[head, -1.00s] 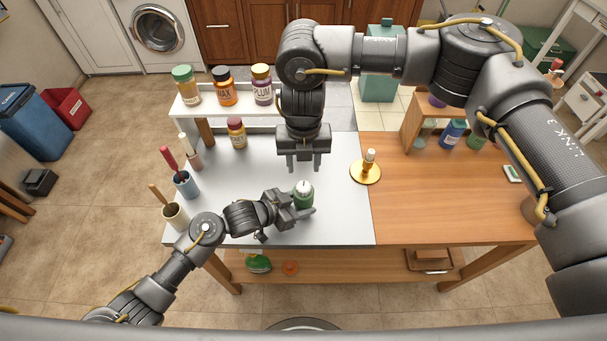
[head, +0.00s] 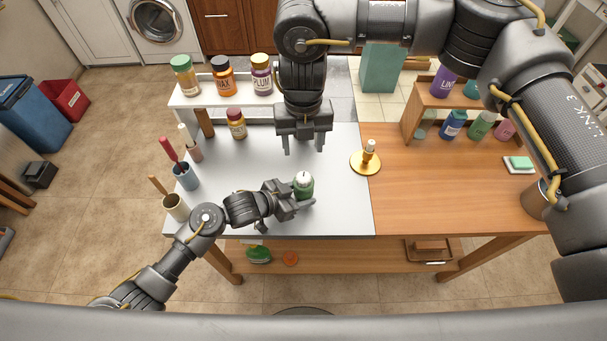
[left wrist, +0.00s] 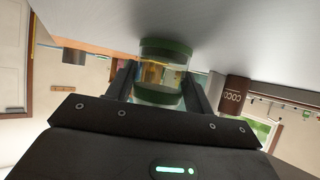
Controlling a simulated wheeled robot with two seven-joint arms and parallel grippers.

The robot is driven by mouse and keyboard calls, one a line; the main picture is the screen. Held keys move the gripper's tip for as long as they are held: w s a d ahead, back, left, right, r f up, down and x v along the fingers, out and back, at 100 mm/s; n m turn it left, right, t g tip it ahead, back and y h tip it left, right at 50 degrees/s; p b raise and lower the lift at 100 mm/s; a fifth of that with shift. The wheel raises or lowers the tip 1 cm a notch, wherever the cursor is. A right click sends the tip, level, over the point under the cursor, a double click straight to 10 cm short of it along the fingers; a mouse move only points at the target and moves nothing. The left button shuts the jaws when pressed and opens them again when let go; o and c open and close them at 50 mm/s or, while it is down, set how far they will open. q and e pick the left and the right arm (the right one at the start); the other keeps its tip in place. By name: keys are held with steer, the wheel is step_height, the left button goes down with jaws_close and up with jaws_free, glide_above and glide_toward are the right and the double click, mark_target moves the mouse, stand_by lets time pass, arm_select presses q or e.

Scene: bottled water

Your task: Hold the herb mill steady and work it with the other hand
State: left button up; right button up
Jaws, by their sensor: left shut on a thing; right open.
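The herb mill (head: 304,187) is a small green jar with a white tip on top, standing on the grey worktop near the front. My left gripper (head: 298,194) is shut around its side. In the left wrist view the mill (left wrist: 162,75) shows between the fingers, with a clear middle and green bands, and appears upside down. My right gripper (head: 303,148) is open and empty, fingers pointing down. In the head view it appears behind the mill and apart from it; its exact height is hard to tell.
Utensil cups (head: 175,207) line the left edge. The right shelf (head: 420,104) holds more bottles.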

mark_target(304, 177)
step_height(304, 177, down, 12)
steer(key=n, duration=2.4)
steer(key=c, duration=1)
